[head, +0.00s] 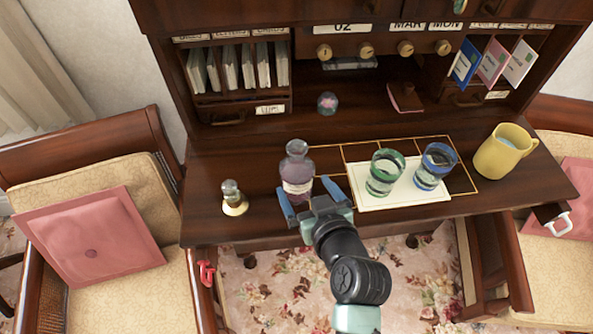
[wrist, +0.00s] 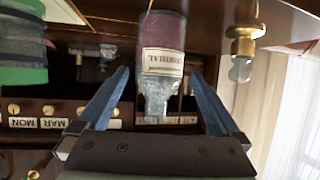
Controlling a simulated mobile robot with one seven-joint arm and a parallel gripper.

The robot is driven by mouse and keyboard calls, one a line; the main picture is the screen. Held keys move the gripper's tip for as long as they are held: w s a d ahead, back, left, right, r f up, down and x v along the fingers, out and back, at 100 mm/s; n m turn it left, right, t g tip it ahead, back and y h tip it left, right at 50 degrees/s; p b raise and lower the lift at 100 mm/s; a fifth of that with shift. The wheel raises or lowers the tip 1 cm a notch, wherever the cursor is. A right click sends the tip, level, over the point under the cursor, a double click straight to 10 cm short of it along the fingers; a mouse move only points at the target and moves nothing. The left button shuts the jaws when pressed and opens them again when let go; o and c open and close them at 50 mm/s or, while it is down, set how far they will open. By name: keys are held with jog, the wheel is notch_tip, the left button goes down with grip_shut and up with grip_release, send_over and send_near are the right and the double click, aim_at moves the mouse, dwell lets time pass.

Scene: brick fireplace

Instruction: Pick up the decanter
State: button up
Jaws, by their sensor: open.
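The decanter (head: 297,172) looks to be the purple glass bottle with a pale label and a round top, upright on the dark wooden desk. It also shows upside down in the wrist view (wrist: 164,35). My gripper (head: 308,194) is open, with its blue fingers pointing at the bottle from the near side. In the wrist view the bottle appears between the two fingers (wrist: 160,74), with space on both sides of its neck. Nothing is held. I cannot tell how far the fingertips reach along the bottle.
A small brass-based glass piece (head: 233,198) stands left of the bottle. To the right, a green-rimmed glass (head: 384,172) and a blue-rimmed glass (head: 435,165) stand on a pale mat (head: 400,201). A yellow pitcher (head: 503,151) is farther right. Desk cubbies (head: 237,68) rise behind.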

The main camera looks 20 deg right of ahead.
jog(key=shift+f+p+x, duration=0.2)
jog(key=shift+p+x, duration=0.9)
jog(key=shift+x, duration=2.3)
jog(key=shift+s, duration=0.1)
grip_shut()
jog(key=shift+r, duration=0.2)
